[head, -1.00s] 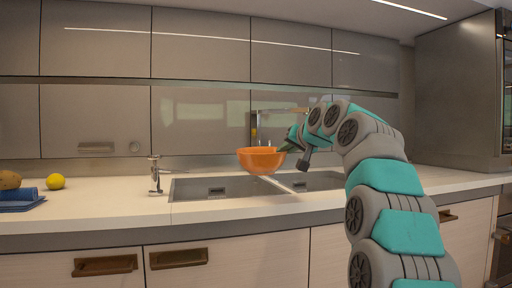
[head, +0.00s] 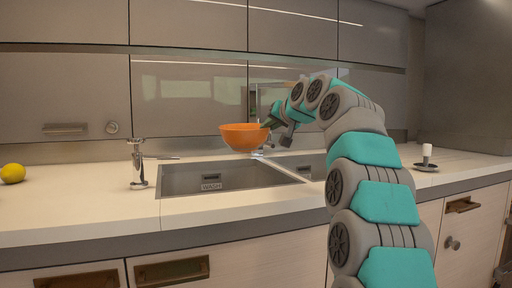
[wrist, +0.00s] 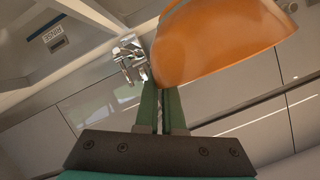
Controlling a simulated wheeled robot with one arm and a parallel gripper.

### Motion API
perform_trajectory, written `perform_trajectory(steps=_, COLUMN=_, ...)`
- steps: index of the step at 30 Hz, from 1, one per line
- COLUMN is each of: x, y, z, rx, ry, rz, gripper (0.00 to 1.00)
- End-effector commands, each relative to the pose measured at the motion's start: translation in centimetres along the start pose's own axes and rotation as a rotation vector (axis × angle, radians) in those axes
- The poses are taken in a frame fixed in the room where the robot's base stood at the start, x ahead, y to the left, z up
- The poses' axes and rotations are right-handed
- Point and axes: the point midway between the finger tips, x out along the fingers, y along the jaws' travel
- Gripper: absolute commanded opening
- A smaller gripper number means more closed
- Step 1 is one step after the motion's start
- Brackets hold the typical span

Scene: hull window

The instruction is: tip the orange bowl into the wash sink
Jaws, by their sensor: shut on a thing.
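The orange bowl (head: 243,138) is upright and roughly level, in the air above the back right part of the wash sink (head: 190,178), the left basin marked WASH. My gripper (head: 267,125) is shut on the bowl's right side. In the wrist view the bowl (wrist: 220,45) fills the upper right, against the closed green fingers (wrist: 160,108). What the bowl holds is hidden in both views.
A second basin (head: 305,163) lies right of the divider; a RINSE label (wrist: 52,30) shows in the wrist view. A lemon (head: 13,173) lies far left.

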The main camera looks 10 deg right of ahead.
Motion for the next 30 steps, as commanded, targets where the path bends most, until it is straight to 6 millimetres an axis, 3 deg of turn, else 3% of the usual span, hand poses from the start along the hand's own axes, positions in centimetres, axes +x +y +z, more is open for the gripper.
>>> perform_trajectory(steps=20, x=-0.1, y=-0.1, z=-0.1, rx=0.001, ry=0.002, rz=-0.001, gripper=0.00)
perform_trajectory(steps=30, x=0.2, y=0.7, z=1.1, rx=0.013, ry=-0.007, rz=0.010, gripper=0.00)
